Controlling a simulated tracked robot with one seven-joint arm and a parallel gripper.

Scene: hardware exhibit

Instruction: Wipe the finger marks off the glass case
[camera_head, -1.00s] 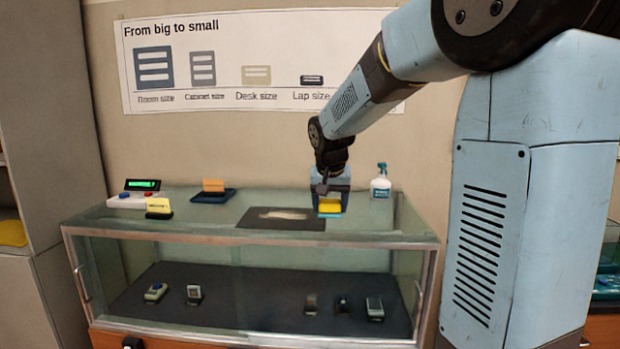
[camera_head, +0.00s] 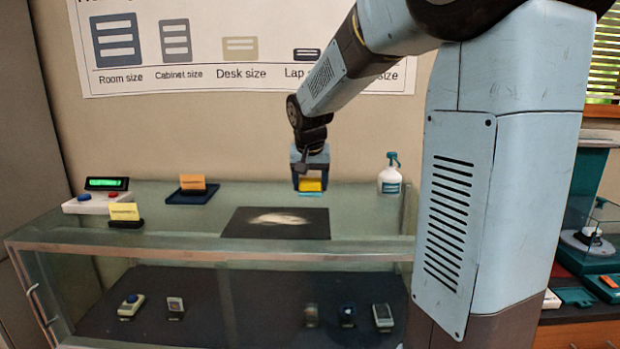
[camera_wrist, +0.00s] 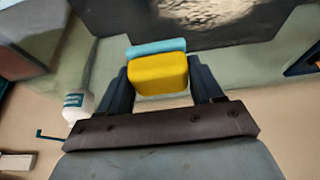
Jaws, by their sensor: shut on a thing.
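My gripper (camera_head: 311,184) is shut on a yellow block (camera_head: 311,185) with a light blue layer along one side, which looks like a sponge. The wrist view shows the yellow block (camera_wrist: 158,75) between the two dark fingers. My gripper is above the back part of the glass case's top (camera_head: 200,222); whether the block touches the glass, I cannot tell. A dark mat (camera_head: 240,228) with a pale smeared patch (camera_head: 280,217) lies on the case, nearer the front than my gripper. I cannot make out separate finger marks on the glass.
A white spray bottle (camera_head: 390,176) stands right of my gripper. On the left are a white box with a green display (camera_head: 106,184), a yellow card in a black stand (camera_head: 125,213) and an orange block on a blue tray (camera_head: 193,190). Small devices sit inside the case.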

